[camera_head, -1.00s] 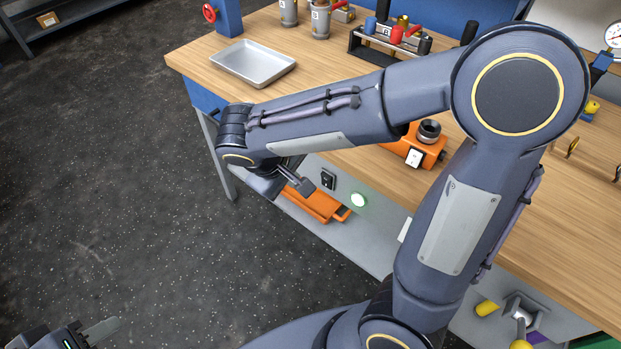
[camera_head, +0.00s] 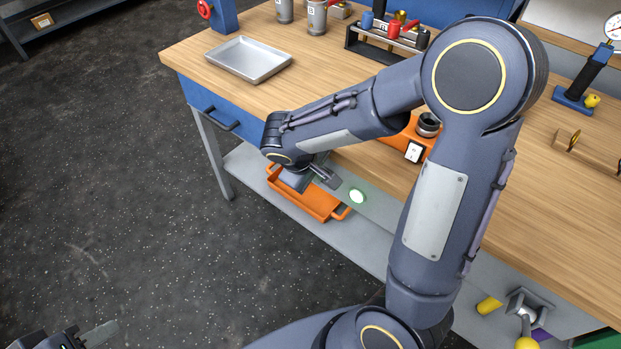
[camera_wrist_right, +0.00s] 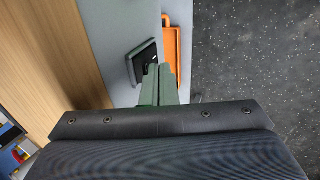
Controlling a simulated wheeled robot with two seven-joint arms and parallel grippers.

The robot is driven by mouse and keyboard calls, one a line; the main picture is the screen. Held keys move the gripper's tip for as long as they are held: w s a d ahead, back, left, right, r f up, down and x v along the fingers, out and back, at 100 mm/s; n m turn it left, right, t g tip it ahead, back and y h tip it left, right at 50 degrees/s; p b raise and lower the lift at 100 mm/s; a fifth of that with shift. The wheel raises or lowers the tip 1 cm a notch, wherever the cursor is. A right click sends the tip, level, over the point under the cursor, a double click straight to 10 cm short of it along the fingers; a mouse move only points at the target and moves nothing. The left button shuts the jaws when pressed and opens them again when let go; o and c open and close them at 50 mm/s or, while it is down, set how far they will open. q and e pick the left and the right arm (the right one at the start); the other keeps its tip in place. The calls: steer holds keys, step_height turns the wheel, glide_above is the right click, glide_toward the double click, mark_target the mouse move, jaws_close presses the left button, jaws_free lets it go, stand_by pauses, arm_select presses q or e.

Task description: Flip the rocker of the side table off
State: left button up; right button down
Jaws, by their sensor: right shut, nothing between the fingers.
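The side table's wooden top (camera_head: 555,225) runs across the head view. That gripper is shut and empty. In the wrist view its fingertips (camera_wrist_right: 160,70) overlap the lower right edge of the switch; I cannot tell if they touch. My left gripper (camera_head: 95,335) is partly in view at the bottom left, away from the table.
An orange tray (camera_head: 318,204) lies on the lower shelf (camera_head: 375,240), below the right gripper. A blue drawer (camera_head: 215,108) is at the left. The floor at left is clear.

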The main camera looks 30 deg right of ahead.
steer(key=shift+w+d+r+g+y+p, duration=0.25)
steer(key=shift+d+y+p, duration=0.25)
steer(key=shift+p, duration=0.45)
steer(key=shift+r+p, duration=0.6)
steer(key=shift+r, duration=0.15)
steer(key=shift+a, duration=0.1)
